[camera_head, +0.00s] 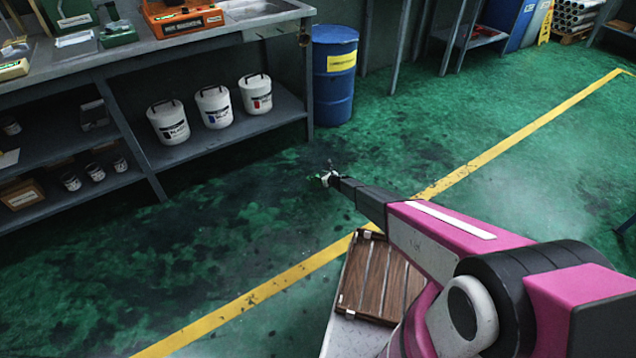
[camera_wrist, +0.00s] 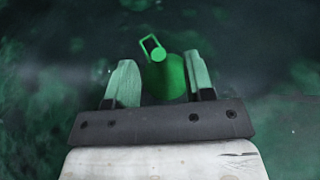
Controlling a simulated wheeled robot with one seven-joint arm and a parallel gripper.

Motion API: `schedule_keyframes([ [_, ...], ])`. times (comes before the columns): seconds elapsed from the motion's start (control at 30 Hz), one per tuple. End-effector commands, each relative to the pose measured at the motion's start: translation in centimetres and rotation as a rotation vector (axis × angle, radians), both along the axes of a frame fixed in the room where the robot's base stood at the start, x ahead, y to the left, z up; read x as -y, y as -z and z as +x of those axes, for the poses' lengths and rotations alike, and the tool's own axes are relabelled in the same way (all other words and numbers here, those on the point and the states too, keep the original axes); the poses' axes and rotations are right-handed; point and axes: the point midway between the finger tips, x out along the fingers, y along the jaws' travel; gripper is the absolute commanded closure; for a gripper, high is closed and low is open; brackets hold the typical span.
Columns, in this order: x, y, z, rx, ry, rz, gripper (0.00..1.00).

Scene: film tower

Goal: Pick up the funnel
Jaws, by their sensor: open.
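A bright green funnel (camera_wrist: 168,78) with a small loop at its far end shows in the wrist view. It lies between the two pale green fingers of my gripper (camera_wrist: 161,82), with a dark gap at the left finger and the right side close to the right finger. My gripper is open. In the head view my gripper (camera_head: 327,178) is small, at the end of my outstretched arm, over the green floor. A tiny green bit there may be the funnel. I cannot tell whether it touches the floor.
A metal workbench (camera_head: 225,38) with shelves stands at the upper left, holding several white buckets (camera_head: 213,106). A blue drum (camera_head: 334,75) stands at its right end. A yellow line (camera_head: 520,129) crosses the floor. The green floor (camera_head: 240,215) around my gripper is clear.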

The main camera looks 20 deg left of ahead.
Motion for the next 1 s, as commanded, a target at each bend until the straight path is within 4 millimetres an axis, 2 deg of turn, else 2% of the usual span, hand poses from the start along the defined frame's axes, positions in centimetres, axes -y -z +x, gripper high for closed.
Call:
schedule_keyframes([
  [0.17, -0.9, 0.6, 0.6, 0.001, 0.0, 0.0, 0.52],
  [0.43, -3.8, 2.2, 2.3, 0.001, 0.0, 0.0, 0.52],
  [0.7, -4.1, 2.2, 2.3, 0.001, 0.0, 0.0, 0.52],
  [0.73, -4.1, 2.2, 2.4, 0.001, 0.0, 0.0, 0.58],
  [0.87, -4.1, 2.2, 2.3, 0.001, 0.0, 0.0, 1.0],
  [1.0, -4.1, 2.2, 2.3, 0.001, 0.0, 0.0, 1.0],
])
